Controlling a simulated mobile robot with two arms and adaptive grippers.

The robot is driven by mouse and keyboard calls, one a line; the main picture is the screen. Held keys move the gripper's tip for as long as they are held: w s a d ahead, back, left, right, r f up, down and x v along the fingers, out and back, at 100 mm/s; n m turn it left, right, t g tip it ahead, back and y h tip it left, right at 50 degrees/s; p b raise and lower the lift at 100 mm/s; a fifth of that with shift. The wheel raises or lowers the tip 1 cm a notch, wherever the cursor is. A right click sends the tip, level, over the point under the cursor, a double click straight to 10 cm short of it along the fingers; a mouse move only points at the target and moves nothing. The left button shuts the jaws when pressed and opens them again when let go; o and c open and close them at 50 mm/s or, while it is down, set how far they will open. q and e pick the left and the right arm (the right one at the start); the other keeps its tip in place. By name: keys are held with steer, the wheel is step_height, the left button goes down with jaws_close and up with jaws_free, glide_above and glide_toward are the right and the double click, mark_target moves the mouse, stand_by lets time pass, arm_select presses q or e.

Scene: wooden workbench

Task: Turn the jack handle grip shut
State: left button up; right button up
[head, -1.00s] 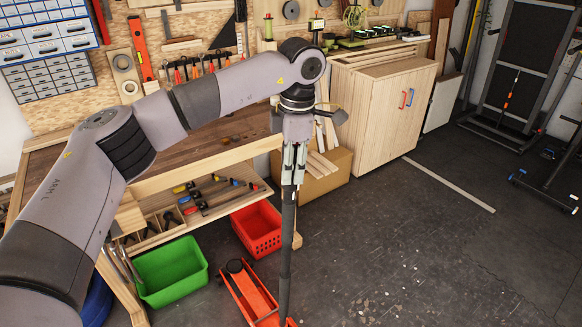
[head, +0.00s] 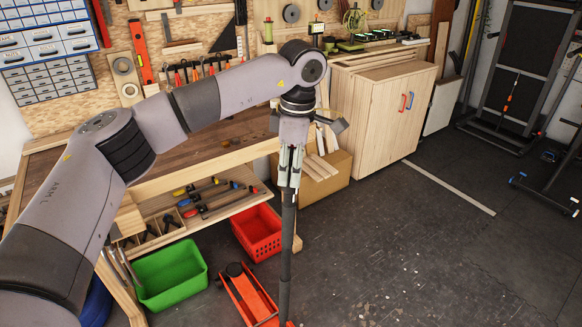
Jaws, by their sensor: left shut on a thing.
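My left gripper (head: 290,180) points down and is shut on the top end of the jack handle (head: 287,250). The handle is a long dark pole that stands nearly upright. Its lower end reaches the red-orange floor jack (head: 247,297) at the bottom of the view. The jack's front part is cut off by the frame edge. The gripper's fingers hide part of the handle's grip. My right gripper is not in view.
A red basket (head: 257,232) and a green bin (head: 172,273) stand on the floor left of the handle. The wooden workbench (head: 175,172) is behind my left arm. A wooden cabinet (head: 380,110) stands behind. The dark floor (head: 420,260) to the right is open.

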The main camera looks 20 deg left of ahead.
arm_select(q)
steer(key=o, duration=1.2)
steer(key=shift+c, duration=0.2)
steer(key=r, duration=0.8)
steer(key=d+r, duration=0.1)
steer(key=r, duration=0.3)
steer(key=shift+s, duration=0.1)
